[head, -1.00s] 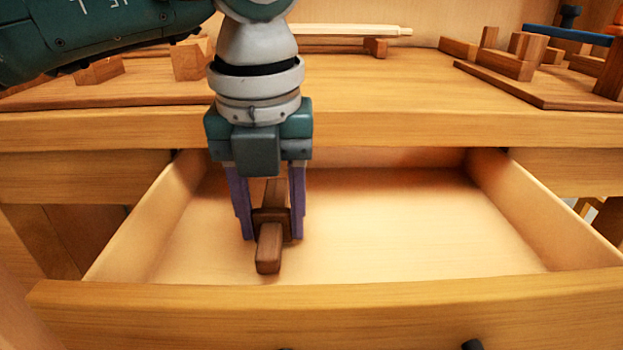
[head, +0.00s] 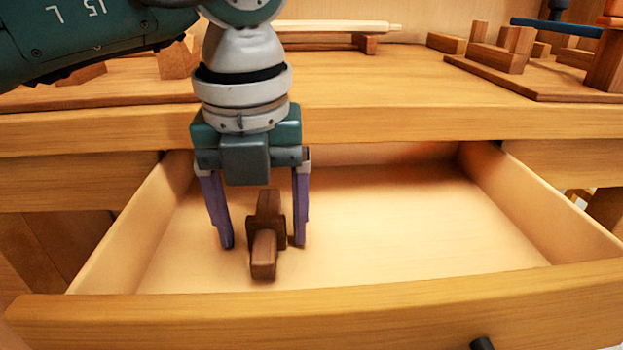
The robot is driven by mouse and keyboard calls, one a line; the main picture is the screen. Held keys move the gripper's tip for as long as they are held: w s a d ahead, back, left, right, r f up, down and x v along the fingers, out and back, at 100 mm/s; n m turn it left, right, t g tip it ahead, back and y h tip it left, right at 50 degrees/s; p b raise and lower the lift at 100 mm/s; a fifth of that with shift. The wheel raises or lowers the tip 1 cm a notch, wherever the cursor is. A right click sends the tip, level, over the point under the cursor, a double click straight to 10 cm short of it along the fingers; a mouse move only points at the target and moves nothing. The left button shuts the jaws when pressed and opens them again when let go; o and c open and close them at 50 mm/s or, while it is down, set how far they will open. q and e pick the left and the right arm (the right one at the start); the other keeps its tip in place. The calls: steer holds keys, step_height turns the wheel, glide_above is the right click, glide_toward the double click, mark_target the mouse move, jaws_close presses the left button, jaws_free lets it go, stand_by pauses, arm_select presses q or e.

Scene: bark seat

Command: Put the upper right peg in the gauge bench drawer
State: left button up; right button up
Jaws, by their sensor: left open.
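The wooden peg (head: 265,240), dark brown with a wider collar around its middle, is inside the open drawer (head: 420,235) in the head view, left of the drawer's middle. My left gripper (head: 262,243) points down over it with its purple fingers spread, one on each side. There is a clear gap between the left finger and the peg; the right finger is closer to it. The peg looks as if it rests on the drawer floor. My right gripper is not in view.
The drawer's front wall (head: 350,303) is nearest me, with a dark knob (head: 481,343). The bench top (head: 380,85) above carries a wooden fixture (head: 500,55) at the right and a pale rod (head: 335,27) at the back. The drawer's right half is empty.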

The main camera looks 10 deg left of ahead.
mark_target(262, 234)
arm_select(q)
step_height(262, 234, up, 12)
steer(key=s+p, duration=0.1)
steer(key=p, duration=0.2)
steer(key=shift+d+p, duration=0.15)
steer(key=shift+p, duration=0.25)
steer(key=shift+s+d, duration=0.1)
